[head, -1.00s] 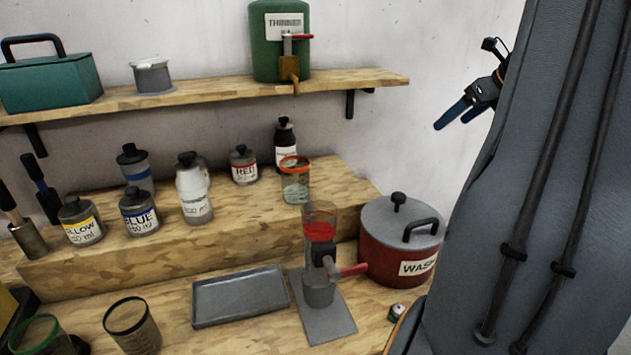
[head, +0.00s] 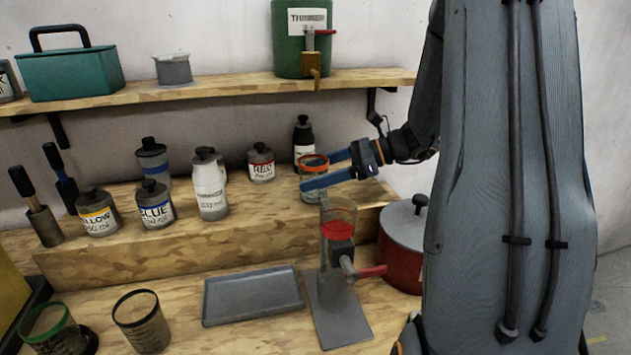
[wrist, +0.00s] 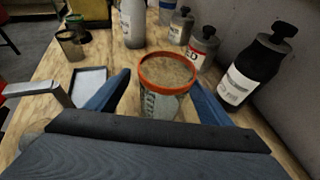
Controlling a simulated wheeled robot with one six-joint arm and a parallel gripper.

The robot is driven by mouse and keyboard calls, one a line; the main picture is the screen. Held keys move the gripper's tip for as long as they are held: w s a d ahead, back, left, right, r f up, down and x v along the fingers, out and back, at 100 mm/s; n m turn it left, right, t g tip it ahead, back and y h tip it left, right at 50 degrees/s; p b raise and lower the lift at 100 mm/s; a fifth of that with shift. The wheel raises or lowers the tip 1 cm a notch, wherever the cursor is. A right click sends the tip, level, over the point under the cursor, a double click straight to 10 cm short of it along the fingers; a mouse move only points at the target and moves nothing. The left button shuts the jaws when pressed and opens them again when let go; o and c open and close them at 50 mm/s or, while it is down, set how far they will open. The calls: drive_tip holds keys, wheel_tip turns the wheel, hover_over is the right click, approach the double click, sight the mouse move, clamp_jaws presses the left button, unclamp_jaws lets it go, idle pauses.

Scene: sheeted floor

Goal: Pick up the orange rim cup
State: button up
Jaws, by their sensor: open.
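The orange rim cup (head: 314,163) is clear with an orange ring at its top. It stands upright on the raised wooden step, at the step's right part. My gripper (head: 327,170) comes in from the right with its blue fingers at the cup, partly covering it in the head view. In the wrist view the cup (wrist: 165,85) stands between the two spread fingers of my gripper (wrist: 158,97), with a gap visible on the left side. The gripper is open. The cup's lower part is hidden in the wrist view by the gripper body.
A dark-capped bottle (head: 303,137) and the red-label jar (head: 261,163) stand close behind and left of the cup. Below are a dispenser with red liquid (head: 338,229), the wash pot (head: 398,255) and a grey tray (head: 252,297). A shelf (head: 200,90) runs above.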

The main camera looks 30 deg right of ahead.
drive_tip(key=shift+p+x, duration=1)
drive_tip(key=shift+x, duration=1.35)
drive_tip(key=shift+w+d, duration=0.15)
drive_tip(key=shift+d, duration=0.05)
drive_tip(key=c, duration=1.2)
